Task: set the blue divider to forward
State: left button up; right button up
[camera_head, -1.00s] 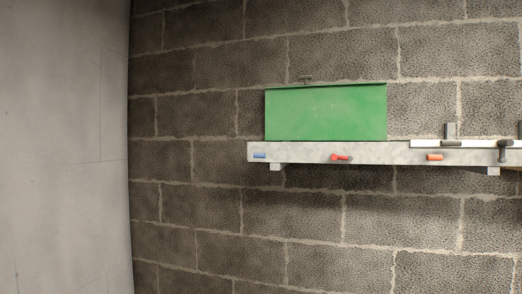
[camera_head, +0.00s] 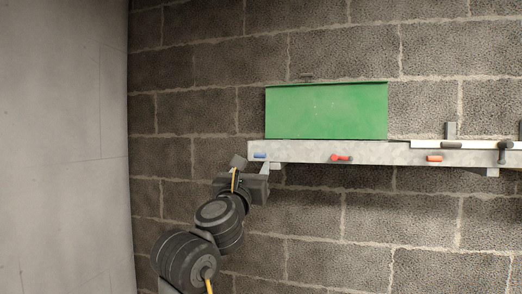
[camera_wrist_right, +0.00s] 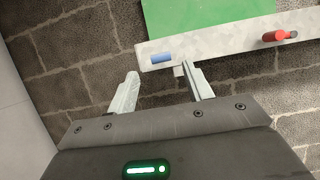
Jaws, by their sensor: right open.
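The blue divider (camera_head: 260,155) is a small blue handle at the left end of the pale grey rail under the green panel. It also shows in the right wrist view (camera_wrist_right: 161,57), lying nearly level along the rail's face. My right gripper (camera_head: 248,168) is just below and left of the blue divider in the head view. In the wrist view its two fingers (camera_wrist_right: 160,82) are apart with nothing between them, and the blue divider lies beyond the fingertips, not touched. My left gripper is in neither view.
A red handle (camera_head: 341,158) and an orange handle (camera_head: 434,158) sit further right on the grey rail (camera_head: 385,152). The green panel (camera_head: 326,111) stands above it. A white bar with dark handles (camera_head: 480,144) is at the right. The wall below the rail is clear.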

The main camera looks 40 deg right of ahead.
aim_at(259, 156)
jog(key=p+x, duration=0.4)
jog(key=x, duration=0.5)
jog(key=shift+s, duration=0.1)
jog(key=shift+w+d+p, duration=0.25)
jog(key=shift+d+p, duration=0.05)
jog(key=shift+p, duration=0.05)
grip_shut()
